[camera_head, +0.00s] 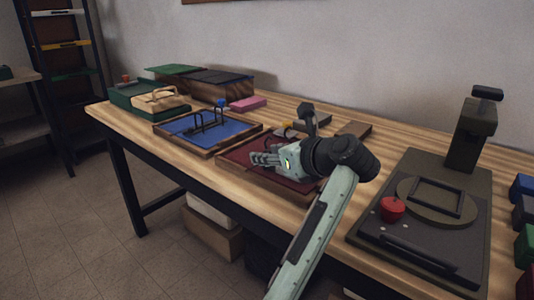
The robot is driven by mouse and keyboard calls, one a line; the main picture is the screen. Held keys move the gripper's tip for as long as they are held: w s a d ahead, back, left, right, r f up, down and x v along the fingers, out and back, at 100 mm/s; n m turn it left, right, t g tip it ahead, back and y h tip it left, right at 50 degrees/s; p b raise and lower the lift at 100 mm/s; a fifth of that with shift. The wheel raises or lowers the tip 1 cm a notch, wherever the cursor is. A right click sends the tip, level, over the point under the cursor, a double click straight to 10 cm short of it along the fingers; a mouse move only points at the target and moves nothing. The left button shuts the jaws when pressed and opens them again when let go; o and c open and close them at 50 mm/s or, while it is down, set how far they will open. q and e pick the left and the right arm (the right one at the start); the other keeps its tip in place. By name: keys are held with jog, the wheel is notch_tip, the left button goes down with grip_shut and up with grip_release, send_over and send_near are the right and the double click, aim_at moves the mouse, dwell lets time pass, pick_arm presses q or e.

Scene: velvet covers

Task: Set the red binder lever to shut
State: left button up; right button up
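The red binder (240,160) lies open and flat on a dark wooden board near the middle of the table. My gripper and wrist cover much of the binder. I cannot make out its red lever or how it is set. My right gripper is not in view.
A blue binder (183,127) with black rings and a blue-knobbed lever lies left of the red one. A green tray (122,97) stands farther left, and a pink block (247,104) behind. A dark press (410,256) with a red knob (392,208) stands on the right.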

pick_arm(q)
jog(key=shift+w+a+f, duration=0.15)
jog(key=shift+w+a, duration=0.1)
jog(key=shift+w, duration=0.1)
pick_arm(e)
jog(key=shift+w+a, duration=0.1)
pick_arm(q)
jog(key=shift+c, duration=0.6)
grip_shut()
jog(key=shift+f, duration=0.1)
jog(key=t+y+b, duration=0.1)
jog(key=b, duration=0.1)
jog(key=s+d+m+t+y+b, duration=0.1)
jog(key=t+b, duration=0.1)
jog(key=b, duration=0.1)
jog(key=shift+d+f+y, duration=0.1)
jog(key=shift+f+y, duration=0.05)
jog(key=shift+y, duration=0.15)
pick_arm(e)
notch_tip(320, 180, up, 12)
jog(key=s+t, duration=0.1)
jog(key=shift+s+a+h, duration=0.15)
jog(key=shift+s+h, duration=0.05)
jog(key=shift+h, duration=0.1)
pick_arm(q)
jog(key=shift+o, duration=0.6)
grip_release()
